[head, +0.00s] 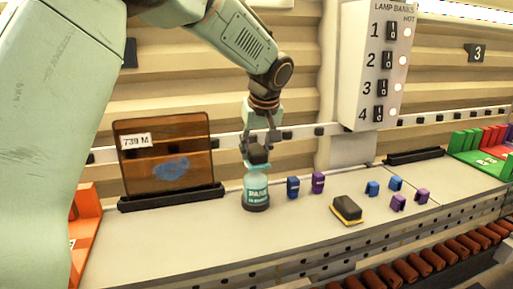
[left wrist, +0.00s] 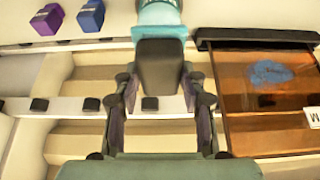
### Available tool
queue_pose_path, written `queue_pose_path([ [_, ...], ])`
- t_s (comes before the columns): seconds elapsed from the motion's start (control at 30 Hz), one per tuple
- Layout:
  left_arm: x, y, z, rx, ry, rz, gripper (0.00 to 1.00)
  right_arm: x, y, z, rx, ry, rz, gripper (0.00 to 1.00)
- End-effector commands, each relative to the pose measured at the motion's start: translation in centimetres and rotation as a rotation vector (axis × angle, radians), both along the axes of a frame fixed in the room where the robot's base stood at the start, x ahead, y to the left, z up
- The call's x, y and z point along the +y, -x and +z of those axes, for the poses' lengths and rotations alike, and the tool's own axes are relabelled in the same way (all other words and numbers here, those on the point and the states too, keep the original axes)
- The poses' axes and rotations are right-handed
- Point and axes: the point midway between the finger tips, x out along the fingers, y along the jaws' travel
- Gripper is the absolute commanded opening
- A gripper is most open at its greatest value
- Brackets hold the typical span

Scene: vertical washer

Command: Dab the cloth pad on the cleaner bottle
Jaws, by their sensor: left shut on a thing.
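The cleaner bottle (head: 256,186) stands upright on the bench, pale teal with a lettered label and a dark base. Its body also shows at the top of the left wrist view (left wrist: 158,11). My left gripper (head: 259,143) points down right above it, shut on the cloth pad (head: 258,154), which has a dark block grip and a teal underside. In the left wrist view the pad (left wrist: 162,66) sits between the fingers, with its teal face toward the bottle. The pad appears to be at the bottle's top; exact contact is hard to tell. My right gripper is not in view.
A brown glass pane (head: 165,147) with a blue smear stands in a dark holder left of the bottle. Blue (head: 293,187) and purple (head: 318,182) clips stand just right. A dark block with a yellow base (head: 347,209) and several more clips lie further right.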

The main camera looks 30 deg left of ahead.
Motion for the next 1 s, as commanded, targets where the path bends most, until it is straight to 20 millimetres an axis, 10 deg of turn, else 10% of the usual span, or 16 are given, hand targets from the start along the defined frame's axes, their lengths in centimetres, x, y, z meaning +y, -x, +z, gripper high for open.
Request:
queue_pose_path([
  [1.0, 0.0, -0.1, 6.2, -0.004, -0.001, 0.0, 0.16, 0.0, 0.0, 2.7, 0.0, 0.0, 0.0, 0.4],
])
